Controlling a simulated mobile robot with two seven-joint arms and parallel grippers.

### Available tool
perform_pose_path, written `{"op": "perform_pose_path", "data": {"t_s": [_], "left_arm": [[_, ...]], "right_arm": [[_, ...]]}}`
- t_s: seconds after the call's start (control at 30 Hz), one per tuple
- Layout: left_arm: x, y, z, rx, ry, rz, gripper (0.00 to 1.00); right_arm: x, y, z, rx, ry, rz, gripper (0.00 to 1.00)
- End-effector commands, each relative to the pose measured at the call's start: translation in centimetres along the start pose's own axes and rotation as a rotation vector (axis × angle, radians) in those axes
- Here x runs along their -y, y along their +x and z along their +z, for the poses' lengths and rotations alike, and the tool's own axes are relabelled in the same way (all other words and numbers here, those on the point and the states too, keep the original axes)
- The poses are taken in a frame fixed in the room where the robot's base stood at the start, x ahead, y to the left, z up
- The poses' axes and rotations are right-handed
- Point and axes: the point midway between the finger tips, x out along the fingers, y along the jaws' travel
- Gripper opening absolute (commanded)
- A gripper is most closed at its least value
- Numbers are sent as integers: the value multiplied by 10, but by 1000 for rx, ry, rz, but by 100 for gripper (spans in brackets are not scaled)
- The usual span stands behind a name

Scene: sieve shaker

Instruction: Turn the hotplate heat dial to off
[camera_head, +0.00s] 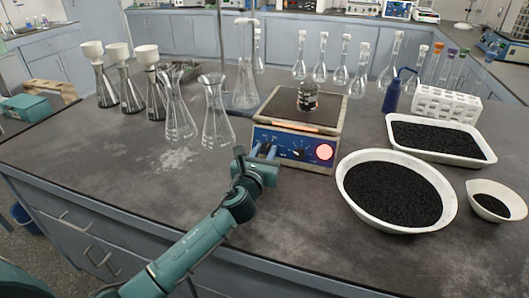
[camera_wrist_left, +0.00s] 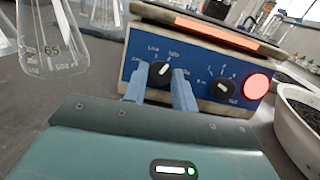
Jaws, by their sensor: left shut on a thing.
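The hotplate (camera_head: 300,161) has a blue front panel with two black dials, and it also shows in the wrist view (camera_wrist_left: 200,58). The left dial (camera_wrist_left: 160,72) has a white pointer line tilted up to the right, with small labels around it that I cannot read fully. My left gripper (camera_head: 266,151) is at the panel, its two blue fingers (camera_wrist_left: 159,86) shut on the sides of this left dial. The right dial (camera_wrist_left: 222,88) is untouched beside a lit red lamp (camera_head: 324,152). An orange-red glowing strip (camera_wrist_left: 215,30) runs above the panel. My right gripper is out of view.
A beaker (camera_head: 308,97) with dark contents stands on the hotplate. Glass flasks (camera_head: 217,113) stand close on the left. A white bowl of black grains (camera_head: 349,205) is close on the right, with a tray (camera_head: 400,147) behind it. The front bench is clear.

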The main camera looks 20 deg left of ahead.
Motion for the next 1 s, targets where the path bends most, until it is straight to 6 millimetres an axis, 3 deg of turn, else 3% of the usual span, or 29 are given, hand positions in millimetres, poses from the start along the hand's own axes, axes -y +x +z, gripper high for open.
{"op": "perform_pose_path", "data": {"t_s": [0.47,1.0], "left_arm": [[1,0,0,-3,-68,29,4],[5,0,3,-20,-491,197,4]], "right_arm": [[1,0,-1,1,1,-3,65],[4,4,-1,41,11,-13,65]]}}
